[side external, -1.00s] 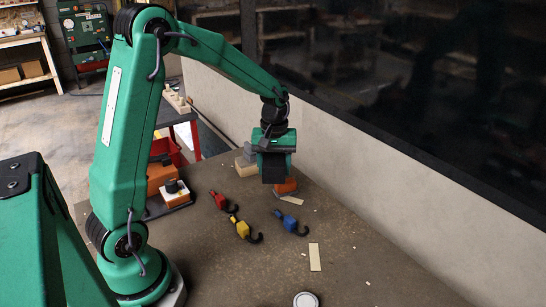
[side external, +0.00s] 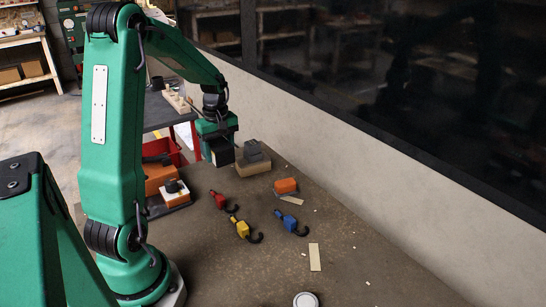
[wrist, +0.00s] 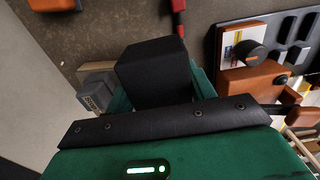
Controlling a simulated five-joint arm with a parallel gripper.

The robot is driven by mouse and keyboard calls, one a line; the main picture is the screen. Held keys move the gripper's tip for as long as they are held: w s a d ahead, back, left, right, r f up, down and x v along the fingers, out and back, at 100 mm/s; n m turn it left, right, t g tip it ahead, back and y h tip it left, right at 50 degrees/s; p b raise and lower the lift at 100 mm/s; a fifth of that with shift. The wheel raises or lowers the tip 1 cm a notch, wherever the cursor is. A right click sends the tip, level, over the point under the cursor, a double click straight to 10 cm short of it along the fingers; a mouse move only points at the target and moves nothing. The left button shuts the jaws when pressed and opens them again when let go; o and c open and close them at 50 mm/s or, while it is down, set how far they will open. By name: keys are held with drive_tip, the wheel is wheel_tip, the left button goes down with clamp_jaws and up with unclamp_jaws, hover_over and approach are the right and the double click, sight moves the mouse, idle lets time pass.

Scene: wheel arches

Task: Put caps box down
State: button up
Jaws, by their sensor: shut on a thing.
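My gripper (side external: 221,150) is shut on a plain black box (wrist: 155,72), which appears to be the caps box; no label shows. In the wrist view the box sits between the green jaws, and its far side is hidden. In the side view the box is held above the table (side external: 265,275), between the tan block and the orange-and-white unit. I cannot tell how far it is above the surface.
A tan block with a grey part (side external: 253,158) lies close at right. An orange block (side external: 285,186) lies by the wall. Red (side external: 222,201), yellow (side external: 242,229) and blue (side external: 291,222) hooks lie in front. An orange-and-white unit (side external: 175,194) stands left. The front table is mostly clear.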

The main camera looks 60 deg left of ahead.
drive_tip(key=shift+a, duration=0.1)
hover_over(198, 177)
wheel_tip(198, 177, down, 7)
drive_tip(key=shift+w+a, duration=0.1)
drive_tip(key=shift+f, duration=0.1)
drive_tip(key=shift+f, duration=1.9)
drive_tip(key=shift+f, duration=0.1)
drive_tip(key=o, duration=1)
